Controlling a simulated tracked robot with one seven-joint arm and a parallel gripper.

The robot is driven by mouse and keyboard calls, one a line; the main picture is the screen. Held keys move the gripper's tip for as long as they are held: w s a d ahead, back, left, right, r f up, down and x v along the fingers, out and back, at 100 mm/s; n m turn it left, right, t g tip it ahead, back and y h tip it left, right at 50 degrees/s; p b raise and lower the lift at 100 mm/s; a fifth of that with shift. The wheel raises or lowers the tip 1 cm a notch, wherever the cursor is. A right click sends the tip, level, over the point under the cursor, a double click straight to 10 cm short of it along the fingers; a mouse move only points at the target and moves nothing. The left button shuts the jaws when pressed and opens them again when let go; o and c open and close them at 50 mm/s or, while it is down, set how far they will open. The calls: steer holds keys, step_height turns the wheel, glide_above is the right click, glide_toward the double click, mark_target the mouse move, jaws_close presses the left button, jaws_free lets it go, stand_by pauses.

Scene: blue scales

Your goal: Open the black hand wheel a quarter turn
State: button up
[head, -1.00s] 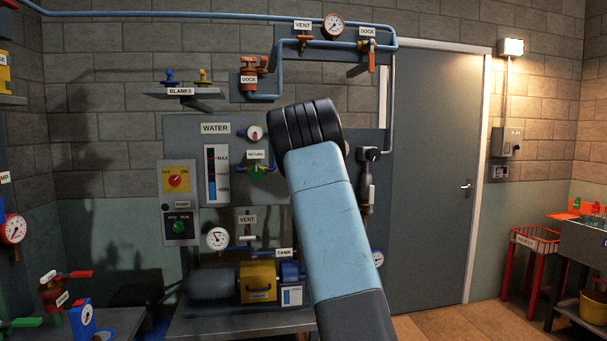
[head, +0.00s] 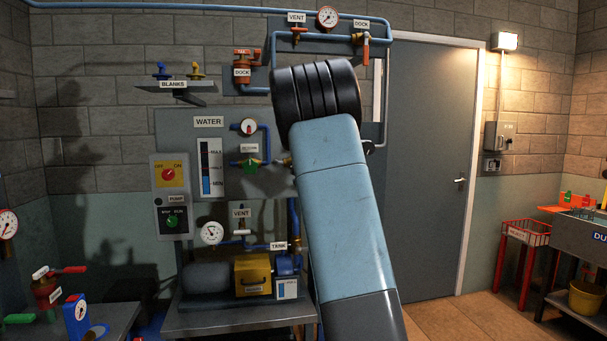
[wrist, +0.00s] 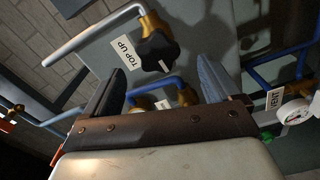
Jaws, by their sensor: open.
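In the wrist view, the black hand wheel (wrist: 158,50) is a lobed knob on a brass valve body, with a pale pipe running left from it. A TOP UP label (wrist: 132,55) is beside it. My gripper (wrist: 161,66) is open, its two dark fingers wide apart with nothing held between them. The wheel shows just past the fingertips, roughly centred between them in the picture; I see no contact, and the exact distance is unclear. In the head view my blue arm link covers the gripper, and I cannot make out the wheel there.
A green-handled return valve (head: 250,163) and a water panel (head: 209,205) are left of my arm. A pump bench (head: 235,320) stands below. Blue pipes (wrist: 290,70) and a white gauge (wrist: 294,111) are right of my fingers. A grey door (head: 430,170) is at right.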

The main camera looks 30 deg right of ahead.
steer(key=shift+v, duration=2.85)
steer(key=s+a+f+m+g+y, duration=0.1)
steer(key=s+a+f+m+g, duration=0.2)
steer(key=s+a, duration=0.5)
steer(key=s+a+f+m+g+y, duration=0.2)
steer(key=s+a+m+g, duration=0.3)
steer(key=s, duration=1.8)
steer(key=s+a+f+m+g+y, duration=0.2)
steer(key=s+a+f+m+g, duration=0.1)
steer(key=s+a, duration=0.8)
steer(key=s+f, duration=0.1)
steer(key=s, duration=0.3)
steer(key=shift+s+a+m+g, duration=0.2)
steer(key=shift+s+m+g, duration=0.1)
steer(key=shift+m+g, duration=0.1)
